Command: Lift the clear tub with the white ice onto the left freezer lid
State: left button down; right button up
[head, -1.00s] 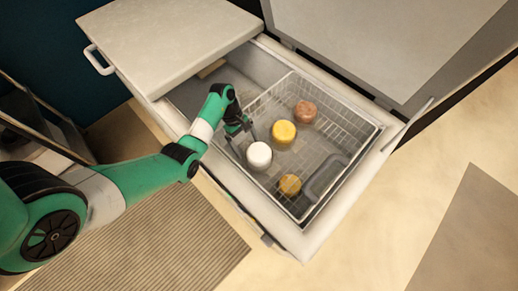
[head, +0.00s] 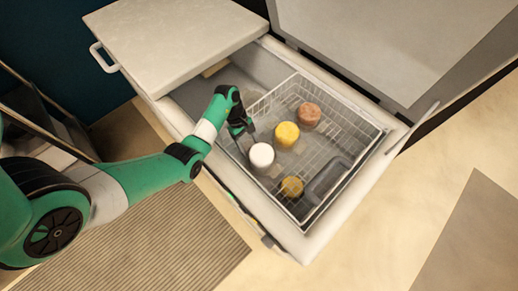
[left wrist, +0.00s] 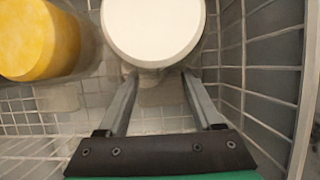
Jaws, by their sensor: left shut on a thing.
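The clear tub with the white ice (head: 262,155) is in the wire basket inside the open freezer, near the basket's left side. Its round white top fills the upper middle of the left wrist view (left wrist: 153,30). My left gripper (head: 247,138) reaches into the freezer from the left and is shut on this tub, with a finger at each side of its near edge in the left wrist view (left wrist: 157,75). The left freezer lid (head: 175,40) is closed, flat and bare. My right gripper is not in view.
A yellow tub (head: 286,134) stands close beside the white one, and it also shows in the left wrist view (left wrist: 30,40). The right lid (head: 390,40) stands raised.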

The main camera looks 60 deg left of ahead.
pick_arm(q)
notch_tip(320, 180, up, 10)
jog(key=p, duration=0.5)
